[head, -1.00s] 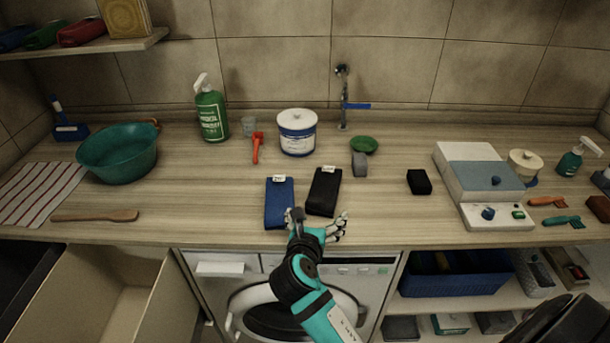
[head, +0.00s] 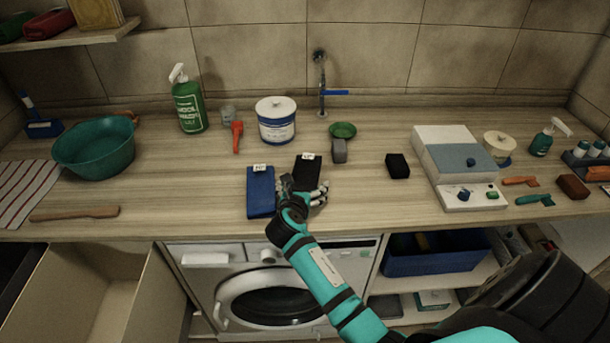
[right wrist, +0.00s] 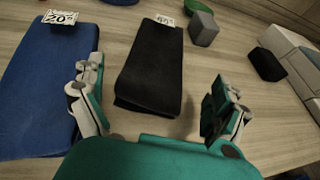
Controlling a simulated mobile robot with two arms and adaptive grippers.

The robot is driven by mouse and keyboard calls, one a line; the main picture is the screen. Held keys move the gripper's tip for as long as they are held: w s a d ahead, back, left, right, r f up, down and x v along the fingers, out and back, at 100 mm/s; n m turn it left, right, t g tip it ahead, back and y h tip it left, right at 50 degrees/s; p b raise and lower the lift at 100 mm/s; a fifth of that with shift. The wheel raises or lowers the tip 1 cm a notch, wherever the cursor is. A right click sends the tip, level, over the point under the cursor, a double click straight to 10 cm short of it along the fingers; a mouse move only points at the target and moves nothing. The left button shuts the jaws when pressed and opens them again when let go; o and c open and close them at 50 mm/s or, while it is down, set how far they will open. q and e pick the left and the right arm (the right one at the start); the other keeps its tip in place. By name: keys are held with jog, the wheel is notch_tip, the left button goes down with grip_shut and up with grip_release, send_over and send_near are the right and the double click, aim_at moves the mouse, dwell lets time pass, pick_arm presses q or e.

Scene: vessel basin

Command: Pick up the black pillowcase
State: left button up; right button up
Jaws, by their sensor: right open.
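The black pillowcase (head: 307,171) is a folded dark cloth with a white tag, lying flat on the wooden counter. In the right wrist view the black pillowcase (right wrist: 154,68) lies ahead of and between my fingers. My right gripper (head: 306,198) is open and empty at the near end of the pillowcase, with its near part hidden in the head view. In the right wrist view my right gripper (right wrist: 155,100) has one finger on each side of the cloth's near end. My left gripper is not in view.
A folded blue cloth (head: 260,191) with a tag lies close on the left. A grey block (head: 339,151) and green dish (head: 343,130) stand behind, and a black block (head: 397,166) lies to the right. A white tub (head: 276,122) stands farther back. The counter between the blocks is clear.

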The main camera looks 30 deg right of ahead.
aim_at(302, 185)
jog(key=x, duration=0.5)
jog(key=shift+w+a+f, duration=0.1)
jog(key=shift+a, duration=0.15)
jog(key=c, duration=1.2)
